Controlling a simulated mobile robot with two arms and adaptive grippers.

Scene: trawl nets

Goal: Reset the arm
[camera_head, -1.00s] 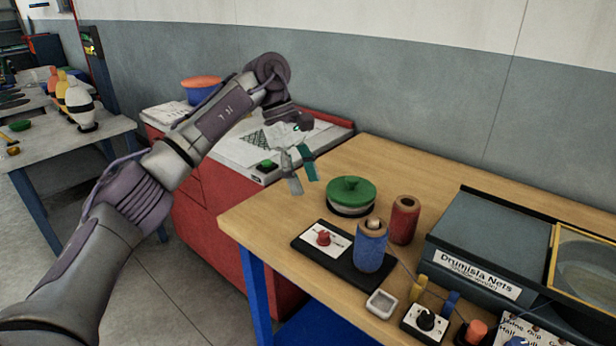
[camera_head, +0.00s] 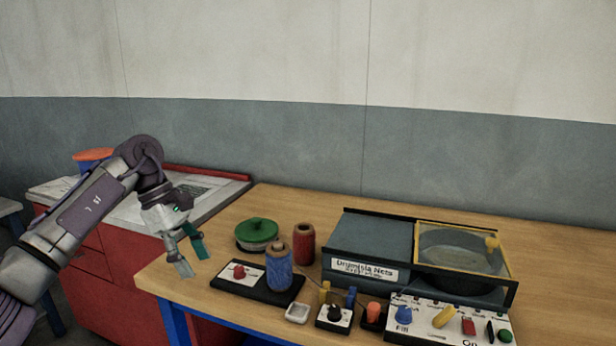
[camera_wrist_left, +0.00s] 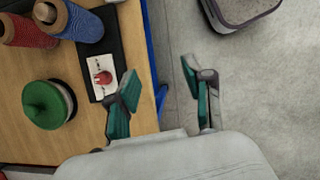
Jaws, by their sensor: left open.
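My left arm comes in from the left in the head view. Its gripper (camera_head: 190,255) hangs near the left end of the wooden table (camera_head: 215,240), fingers apart and empty. In the left wrist view the two teal-lined fingers of the gripper (camera_wrist_left: 162,98) are spread, with the table edge and grey floor between and beyond them. The right gripper is not in view.
On the table stand a green-lidded round container (camera_head: 257,232), a blue spool (camera_head: 279,270), a red spool (camera_head: 303,244) and a black base with a red knob (camera_head: 239,272). A Drumisla Nets machine (camera_head: 372,245) and control panel (camera_head: 450,322) stand right. A red cabinet (camera_head: 95,280) stands left.

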